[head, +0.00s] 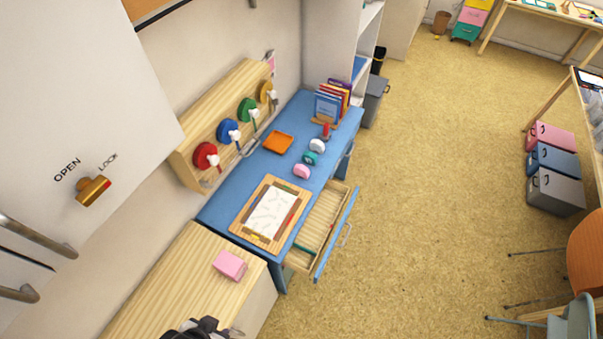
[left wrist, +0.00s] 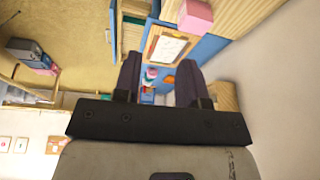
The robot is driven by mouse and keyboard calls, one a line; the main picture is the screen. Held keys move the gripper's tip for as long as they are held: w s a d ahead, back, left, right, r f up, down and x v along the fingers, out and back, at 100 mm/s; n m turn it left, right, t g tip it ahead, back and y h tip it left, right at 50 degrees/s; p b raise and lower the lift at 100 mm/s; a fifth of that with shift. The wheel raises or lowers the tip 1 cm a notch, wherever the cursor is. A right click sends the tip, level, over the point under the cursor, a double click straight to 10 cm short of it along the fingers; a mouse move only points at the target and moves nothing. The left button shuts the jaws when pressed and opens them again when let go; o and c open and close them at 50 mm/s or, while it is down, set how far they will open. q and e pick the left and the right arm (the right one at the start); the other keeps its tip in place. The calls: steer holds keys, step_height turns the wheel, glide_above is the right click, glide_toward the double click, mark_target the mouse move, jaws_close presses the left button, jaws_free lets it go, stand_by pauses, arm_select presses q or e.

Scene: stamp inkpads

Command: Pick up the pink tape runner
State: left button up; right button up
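The pink tape runner (head: 302,171) lies on the blue desk (head: 258,165), at the near end of a short row with a teal one (head: 310,158) and a white one (head: 317,146). In the left wrist view a small pink item, probably the pink tape runner (left wrist: 151,74), shows far off between the fingers. My left gripper (left wrist: 160,62) is open and empty, well away from the desk row. In the head view only a dark part of it shows at the bottom edge (head: 205,328). My right gripper is in neither view.
A framed paper tray (head: 268,214) and an orange dish (head: 278,142) lie on the desk. A drawer (head: 322,225) stands open at its front. A pink block (head: 229,265) sits on the wooden cabinet (head: 165,280). Books (head: 331,103) stand at the far end.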

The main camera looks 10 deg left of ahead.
arm_select(q)
steer(key=o, duration=0.4)
steer(key=shift+d, duration=0.2)
steer(key=shift+o, duration=0.4)
steer(key=shift+a, duration=0.1)
